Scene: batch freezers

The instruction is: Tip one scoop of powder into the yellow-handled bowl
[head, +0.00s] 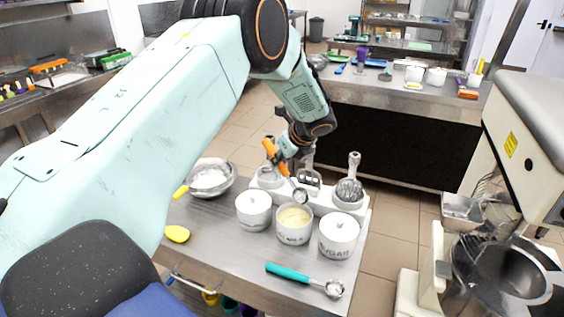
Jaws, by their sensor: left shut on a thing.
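My left gripper (287,150) is shut on the orange handle of a scoop (275,154). The scoop tilts down to the right, and its small round metal head (300,196) is at the open white canister (294,236) of pale powder. I cannot tell whether the head touches the powder or what it holds. The yellow-handled bowl (210,178) is metal and stands left of the canisters, with white content inside and its yellow handle (181,192) toward the left. My right gripper is not in view.
Lidded white canisters stand left (253,212) and right (338,237) of the open one. Behind is a white utensil rack (322,201) with a whisk (349,186). A teal-handled scoop (290,272) lies in front. A yellow object (177,234) lies left. A mixer (510,265) stands right.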

